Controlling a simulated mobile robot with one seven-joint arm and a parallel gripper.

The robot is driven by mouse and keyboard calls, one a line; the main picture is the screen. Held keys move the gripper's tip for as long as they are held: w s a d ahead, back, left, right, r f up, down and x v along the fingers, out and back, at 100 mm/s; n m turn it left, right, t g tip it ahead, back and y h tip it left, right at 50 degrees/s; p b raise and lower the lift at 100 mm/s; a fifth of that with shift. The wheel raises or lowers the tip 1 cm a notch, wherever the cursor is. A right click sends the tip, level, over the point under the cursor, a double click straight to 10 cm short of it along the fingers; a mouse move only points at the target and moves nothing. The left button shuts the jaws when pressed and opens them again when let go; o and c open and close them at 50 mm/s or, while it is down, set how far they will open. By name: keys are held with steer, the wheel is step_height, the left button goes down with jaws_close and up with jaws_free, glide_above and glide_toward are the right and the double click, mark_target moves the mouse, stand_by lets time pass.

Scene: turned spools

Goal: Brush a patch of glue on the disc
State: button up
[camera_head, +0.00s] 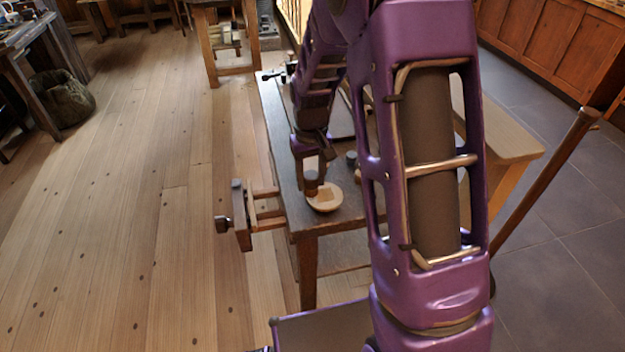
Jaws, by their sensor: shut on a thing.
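A pale round wooden disc (328,203) lies near the front end of the dark workbench top (284,150). My gripper (312,182) points down right over the disc's far left part. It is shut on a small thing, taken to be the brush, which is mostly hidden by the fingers. The gripper covers part of the disc, and a darker brownish area shows on the disc beside the fingers. Whether that is glue or shadow, and whether the brush touches the disc, I cannot tell.
A small dark round thing (352,158) stands on the bench beyond the disc. A wooden vise (241,215) sticks out from the bench's left side. My purple arm hides much of the bench's right part. A long wooden handle (545,180) leans at the right.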

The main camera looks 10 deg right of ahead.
steer(key=shift+d+r+p, duration=0.15)
steer(key=shift+r+p, duration=0.15)
steer(key=shift+r, duration=0.5)
steer(key=shift+r+p, duration=1.85)
steer(key=shift+r, duration=0.65)
steer(key=shift+w+d+f, duration=0.1)
